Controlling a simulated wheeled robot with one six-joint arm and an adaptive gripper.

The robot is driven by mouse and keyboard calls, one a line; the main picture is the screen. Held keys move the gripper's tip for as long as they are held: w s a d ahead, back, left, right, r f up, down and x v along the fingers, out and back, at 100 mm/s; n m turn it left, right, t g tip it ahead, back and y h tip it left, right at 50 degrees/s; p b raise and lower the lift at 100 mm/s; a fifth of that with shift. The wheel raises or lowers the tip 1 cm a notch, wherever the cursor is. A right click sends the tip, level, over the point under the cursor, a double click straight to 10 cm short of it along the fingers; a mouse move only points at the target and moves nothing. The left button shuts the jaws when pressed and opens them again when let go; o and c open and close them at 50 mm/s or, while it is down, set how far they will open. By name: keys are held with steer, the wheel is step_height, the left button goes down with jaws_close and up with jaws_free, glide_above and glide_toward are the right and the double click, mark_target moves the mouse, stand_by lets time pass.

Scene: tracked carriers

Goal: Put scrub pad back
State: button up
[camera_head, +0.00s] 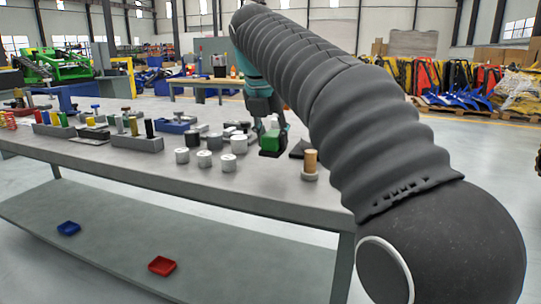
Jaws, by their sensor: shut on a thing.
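My gripper (267,122) reaches down over the right part of the grey workbench (120,167). It is shut on a green block, which looks like the scrub pad (270,144), at or just above the bench top. Whether the pad touches the bench is hard to tell. My dark ribbed arm crosses the right half of the view and hides the bench behind it. A flat dark piece (298,149) lies just right of the pad.
Several white and grey cylinders (229,162) stand close left of the pad. A tan cylinder on a pale base (310,164) stands to the right. Grey racks (137,141) with upright pieces are further left. A blue tray (69,228) and red tray (162,266) lie on the lower shelf.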

mark_target(271, 155)
steer(key=shift+a+f+b, duration=0.1)
steer(key=shift+f+b, duration=0.65)
steer(key=shift+f, duration=1.3)
steer(key=shift+f, duration=0.1)
steer(key=o, duration=1.1)
steer(key=p+v, duration=0.3)
steer(key=v, duration=0.9)
steer(key=shift+p, duration=0.4)
